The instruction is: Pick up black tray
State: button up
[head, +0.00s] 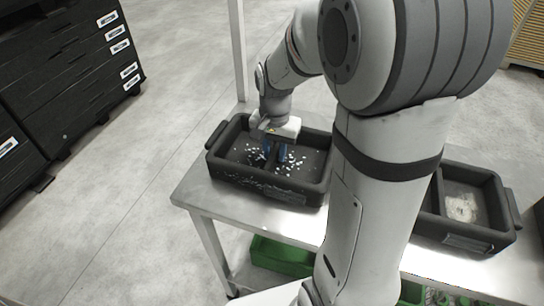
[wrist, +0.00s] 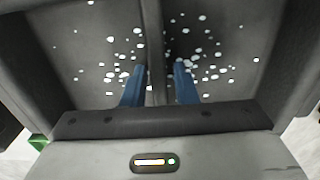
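A black tray (head: 228,168) stands on the metal table at the left, with a middle divider and many small white bits inside. My gripper (head: 275,152) reaches down into it from above. In the wrist view, the two blue fingers of my gripper (wrist: 160,70) are apart, one on each side of the divider (wrist: 153,40) of the black tray. There is a visible gap at the right finger; whether the left finger touches the divider is unclear. A second black tray (head: 507,232) with a pale patch inside stands at the right, partly hidden by my arm.
The metal table (head: 190,190) has a narrow bare strip left of the tray. A table post (head: 238,50) rises behind it. Green crates (head: 283,256) sit below. Black stacked containers (head: 60,75) stand at the far left, with open floor between.

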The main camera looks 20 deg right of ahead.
grip_shut()
